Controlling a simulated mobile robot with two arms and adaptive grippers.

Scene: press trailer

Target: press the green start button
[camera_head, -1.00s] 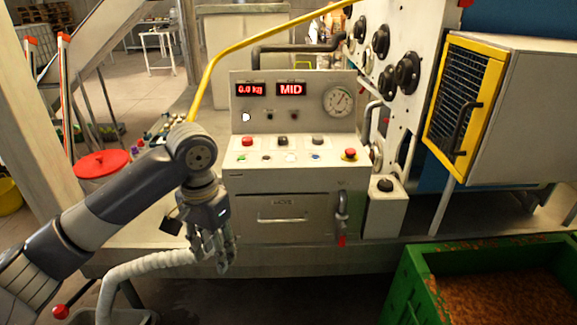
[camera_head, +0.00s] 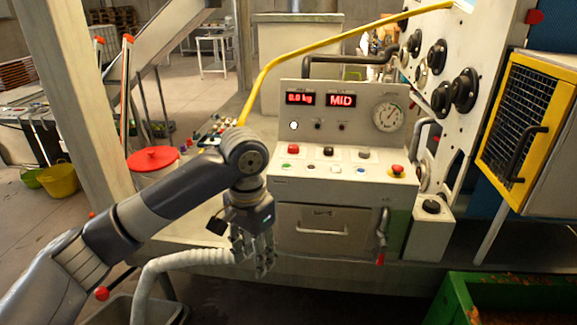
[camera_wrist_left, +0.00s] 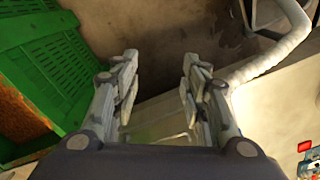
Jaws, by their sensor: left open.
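The control panel (camera_head: 345,180) stands in the middle of the head view. A small green button (camera_head: 286,165) is at the left end of its lower button row. A red button (camera_head: 293,149) sits just above it, and a black one (camera_head: 311,167) to its right. My left gripper (camera_head: 256,262) points down, open and empty, at the panel's lower left, below the green button and apart from it. In the left wrist view its two fingers (camera_wrist_left: 160,78) are spread with nothing between them. My right gripper is not in view.
A red emergency knob (camera_head: 397,170) is at the panel's right end. A padlock (camera_head: 216,225) shows beside my left wrist. A pale ribbed hose (camera_head: 180,262) runs below my arm. A green crate (camera_head: 462,300) stands at lower right; the yellow-framed cage (camera_head: 508,132) is above it.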

